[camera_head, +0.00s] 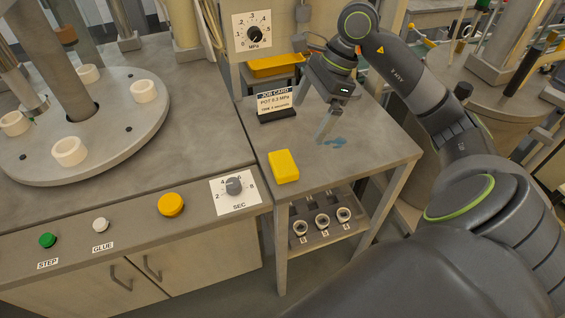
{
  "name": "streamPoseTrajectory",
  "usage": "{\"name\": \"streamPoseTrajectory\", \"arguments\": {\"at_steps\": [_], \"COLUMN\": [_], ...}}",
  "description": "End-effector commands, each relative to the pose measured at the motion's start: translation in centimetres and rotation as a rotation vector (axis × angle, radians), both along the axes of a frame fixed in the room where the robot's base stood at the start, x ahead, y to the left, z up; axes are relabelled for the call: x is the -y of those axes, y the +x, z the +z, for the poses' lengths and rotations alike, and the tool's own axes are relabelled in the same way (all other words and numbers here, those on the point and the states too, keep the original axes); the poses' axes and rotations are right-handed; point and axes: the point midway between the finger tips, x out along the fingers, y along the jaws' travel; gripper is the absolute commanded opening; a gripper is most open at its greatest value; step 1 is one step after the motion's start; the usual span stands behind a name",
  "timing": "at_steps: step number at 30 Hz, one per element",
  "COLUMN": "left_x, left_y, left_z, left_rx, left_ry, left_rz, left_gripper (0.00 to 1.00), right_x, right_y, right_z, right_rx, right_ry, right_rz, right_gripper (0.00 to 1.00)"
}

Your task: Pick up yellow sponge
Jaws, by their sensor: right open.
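The yellow sponge (284,166) is a small block lying flat near the front left of the small side table (385,152). My right gripper (316,122) points down over the back part of this table, behind and to the right of the sponge. Its fingers are apart and nothing shows between them. It does not touch the sponge. A blue stain (336,142) lies on the tabletop just right of the fingertips. My left gripper is not in view.
A job card (275,100) on a dark stand is left of the gripper. A yellow tray (275,66) sits behind. The larger bench (190,120) at left has a round plate with white cups, buttons and a dial. Several ringed parts (322,220) sit on the lower shelf.

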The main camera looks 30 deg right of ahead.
Motion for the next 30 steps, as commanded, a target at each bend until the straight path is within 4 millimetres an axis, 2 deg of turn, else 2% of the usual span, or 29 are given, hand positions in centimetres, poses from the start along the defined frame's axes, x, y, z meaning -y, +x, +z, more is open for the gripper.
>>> {"name": "streamPoseTrajectory", "arguments": {"at_steps": [12, 23, 30], "left_x": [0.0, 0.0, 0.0], "left_y": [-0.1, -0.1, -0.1], "left_z": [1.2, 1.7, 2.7], "left_rx": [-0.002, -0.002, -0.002], "left_ry": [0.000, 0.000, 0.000], "left_rz": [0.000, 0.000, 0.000], "left_gripper": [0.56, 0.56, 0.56], "right_x": [-2.7, -3.6, -4.8], "right_y": [0.7, 1.0, 1.2], "right_z": [-6.3, -8.5, -11.2], "right_rx": [-0.003, -0.002, -0.003], "right_ry": [0.007, 0.006, 0.007], "right_rz": [0.000, -0.001, -0.002], "right_gripper": [1.00, 1.00, 1.00]}}
